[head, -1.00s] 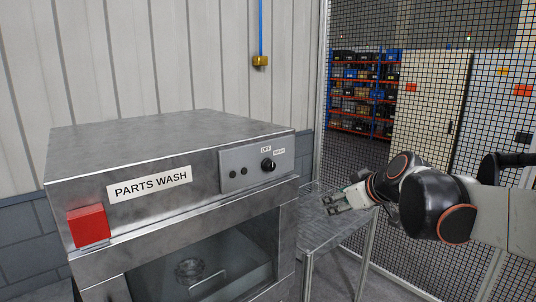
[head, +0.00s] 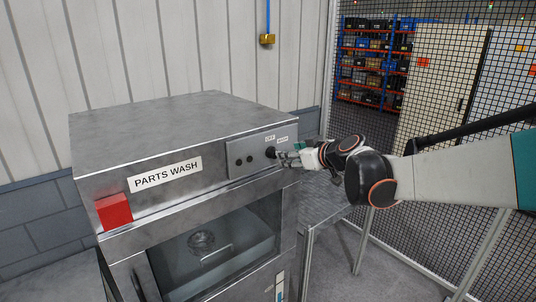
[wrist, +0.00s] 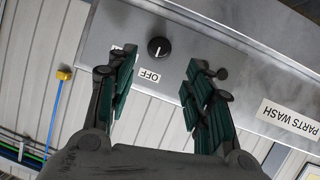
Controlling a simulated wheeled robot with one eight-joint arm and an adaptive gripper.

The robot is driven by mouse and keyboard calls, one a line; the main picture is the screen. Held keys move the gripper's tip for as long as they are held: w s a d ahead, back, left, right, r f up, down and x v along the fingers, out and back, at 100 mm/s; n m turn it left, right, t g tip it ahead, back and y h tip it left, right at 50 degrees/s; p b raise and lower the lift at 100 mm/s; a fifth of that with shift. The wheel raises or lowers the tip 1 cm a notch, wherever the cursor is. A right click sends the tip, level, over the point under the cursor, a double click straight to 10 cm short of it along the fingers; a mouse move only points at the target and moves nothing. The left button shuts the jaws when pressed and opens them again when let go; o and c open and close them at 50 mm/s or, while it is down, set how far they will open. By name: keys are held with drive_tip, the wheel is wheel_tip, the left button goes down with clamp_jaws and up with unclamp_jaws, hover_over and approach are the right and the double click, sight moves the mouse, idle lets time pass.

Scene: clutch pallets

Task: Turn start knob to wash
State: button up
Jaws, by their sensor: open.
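The parts wash machine (head: 150,120) is a grey metal box with a sloped front control panel. Its black start knob (head: 270,152) is at the panel's right end, below the OFF label (head: 269,138) and the WASH label (head: 282,140). In the wrist view the knob (wrist: 158,47) has a white mark that seems to point towards the OFF label (wrist: 149,76). The other label is mostly hidden behind a finger. My gripper (wrist: 160,61) is open, with its green-padded fingers on either side of the knob. In the head view my gripper (head: 284,155) is just right of the knob. Contact cannot be told.
A red block (head: 114,211) sits on the machine's lower left front. Two dark round fittings are left of the knob. A windowed door (head: 220,245) is below. A metal table (head: 325,208) stands at the right, with a mesh fence (head: 430,240) behind it.

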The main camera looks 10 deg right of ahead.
sight(273, 153)
drive_tip(key=x, duration=0.9)
drive_tip(key=shift+p, duration=0.3)
drive_tip(key=shift+w, duration=0.1)
drive_tip(key=c, duration=1)
